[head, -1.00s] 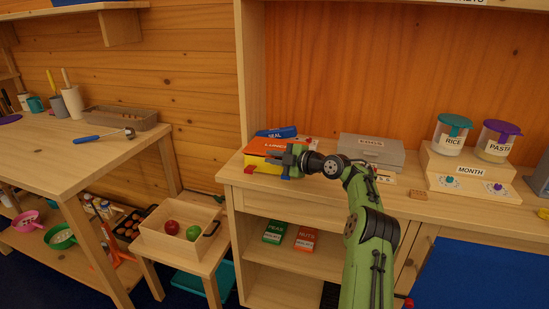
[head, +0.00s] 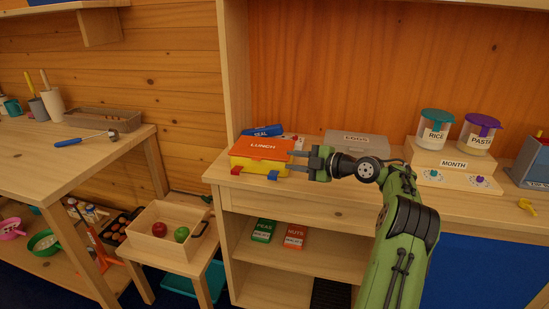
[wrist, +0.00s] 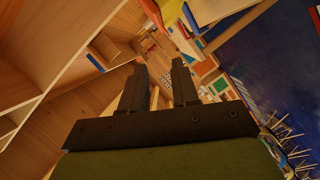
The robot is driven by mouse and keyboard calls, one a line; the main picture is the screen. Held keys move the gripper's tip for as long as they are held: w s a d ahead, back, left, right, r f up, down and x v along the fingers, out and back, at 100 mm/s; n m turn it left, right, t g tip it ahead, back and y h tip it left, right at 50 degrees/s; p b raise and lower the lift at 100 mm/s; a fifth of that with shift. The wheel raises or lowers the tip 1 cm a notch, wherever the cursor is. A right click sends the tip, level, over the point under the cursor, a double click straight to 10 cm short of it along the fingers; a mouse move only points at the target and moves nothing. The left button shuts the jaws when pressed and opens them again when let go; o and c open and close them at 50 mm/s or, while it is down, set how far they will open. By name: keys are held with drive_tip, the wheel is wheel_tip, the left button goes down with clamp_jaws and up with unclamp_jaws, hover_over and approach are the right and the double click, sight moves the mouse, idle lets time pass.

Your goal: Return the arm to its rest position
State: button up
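My green arm reaches over the wooden counter (head: 330,193) in the head view. My gripper (head: 291,162) points left, just right of the lunch box (head: 262,149), which has an orange lid marked LUNCH and a yellow body with a red and a blue latch. The two dark fingers are apart with nothing seen between them. The wrist view also shows my gripper (wrist: 160,85) with its fingers spread and empty. I cannot tell whether a fingertip touches the box.
A grey case (head: 357,144) stands behind my gripper. The rice jar (head: 434,129) and pasta jar (head: 478,132) stand on the month stand (head: 454,164) at right. A fruit crate (head: 171,234) sits on a low stool at left. The counter front before my gripper is clear.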

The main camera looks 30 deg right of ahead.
drive_tip(key=v, duration=0.3)
drive_tip(key=shift+s, duration=0.1)
idle(0.3)
